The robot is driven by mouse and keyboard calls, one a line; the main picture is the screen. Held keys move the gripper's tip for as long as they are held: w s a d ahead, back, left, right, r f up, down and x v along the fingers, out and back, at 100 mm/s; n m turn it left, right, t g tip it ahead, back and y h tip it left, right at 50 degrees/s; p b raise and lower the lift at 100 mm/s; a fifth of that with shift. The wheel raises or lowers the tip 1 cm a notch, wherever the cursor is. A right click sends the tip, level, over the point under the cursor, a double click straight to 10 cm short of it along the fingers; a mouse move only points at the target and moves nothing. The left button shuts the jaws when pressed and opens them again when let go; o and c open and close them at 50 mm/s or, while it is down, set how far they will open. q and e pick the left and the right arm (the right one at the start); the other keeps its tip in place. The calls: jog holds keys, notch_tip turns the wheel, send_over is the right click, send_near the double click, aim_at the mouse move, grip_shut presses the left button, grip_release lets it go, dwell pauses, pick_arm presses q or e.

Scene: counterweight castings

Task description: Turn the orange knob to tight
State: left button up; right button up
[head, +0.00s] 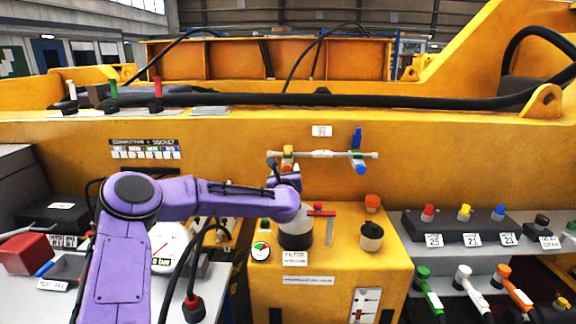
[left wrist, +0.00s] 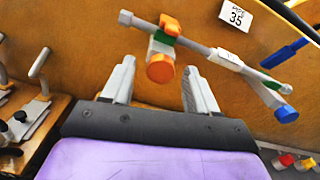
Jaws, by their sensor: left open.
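The orange knob (left wrist: 160,68) is a round cap on a white and green fitting at the left end of a grey bar (left wrist: 212,54) on the yellow wall. In the head view the orange knob (head: 288,152) is partly hidden by my left gripper (head: 285,168). My left gripper is open in the left wrist view, with one grey finger on each side of the knob. Gaps show between the knob and both fingers there; I cannot tell how deep it sits between them. No tight mark is readable. My right gripper is not in view.
A blue knob (head: 361,168) is at the bar's right end, with a blue handle (head: 357,138) above it. Below stands a yellow box (head: 330,262) with a gauge (head: 260,251) and an orange cap (head: 372,202). Colored plugs on a grey shelf (head: 450,222) are at right.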

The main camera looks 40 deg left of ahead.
pick_arm(q)
jog(key=shift+x, duration=0.75)
jog(key=shift+d+r, duration=0.1)
jog(key=shift+c, duration=0.2)
jog(key=c, duration=1)
